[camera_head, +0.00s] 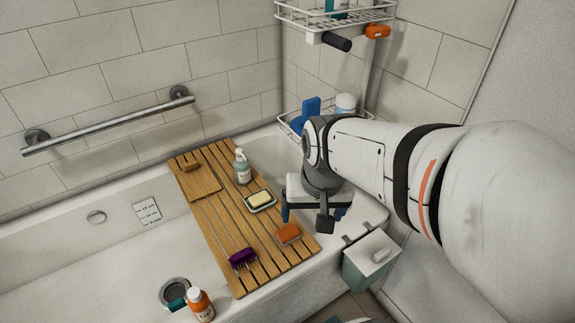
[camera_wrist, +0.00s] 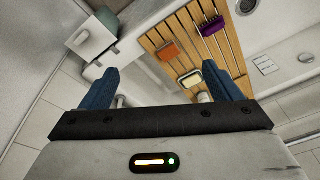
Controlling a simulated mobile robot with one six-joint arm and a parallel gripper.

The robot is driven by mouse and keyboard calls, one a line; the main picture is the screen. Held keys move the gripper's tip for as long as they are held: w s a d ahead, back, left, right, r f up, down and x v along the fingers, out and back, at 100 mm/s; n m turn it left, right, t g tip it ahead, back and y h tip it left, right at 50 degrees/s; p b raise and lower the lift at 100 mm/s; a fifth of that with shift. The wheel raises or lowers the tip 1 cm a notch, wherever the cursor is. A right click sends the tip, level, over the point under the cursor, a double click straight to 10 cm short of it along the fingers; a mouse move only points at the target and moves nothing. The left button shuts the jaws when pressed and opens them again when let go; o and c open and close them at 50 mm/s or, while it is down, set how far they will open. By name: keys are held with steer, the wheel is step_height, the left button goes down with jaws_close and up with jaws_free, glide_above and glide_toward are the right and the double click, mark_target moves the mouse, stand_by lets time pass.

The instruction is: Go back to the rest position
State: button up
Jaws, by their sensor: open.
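My gripper (camera_wrist: 160,88) shows in the wrist view with its two blue fingers spread apart and nothing between them. In the head view my gripper (camera_head: 312,212) hangs at the end of my white arm, over the tub's right end beside the wooden bath board (camera_head: 213,228). The arm hides part of the tub's corner behind it.
A wire corner rack (camera_head: 300,15) with bottles stands behind the arm. A grab bar (camera_head: 110,122) is on the left wall. A grey-green bin (camera_head: 366,268) hangs at the tub's front edge. An orange bottle (camera_head: 199,305) stands near the drain (camera_head: 174,290). The left of the tub looks clear.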

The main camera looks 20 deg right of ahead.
steer(key=shift+s+a+r+n, duration=0.25)
steer(key=shift+s+n, duration=0.2)
steer(key=shift+n, duration=0.15)
steer(key=shift+s+a+r+n, duration=0.1)
steer(key=shift+s+a+n, duration=0.1)
steer(key=shift+s+n, duration=0.3)
steer(key=shift+w, duration=0.1)
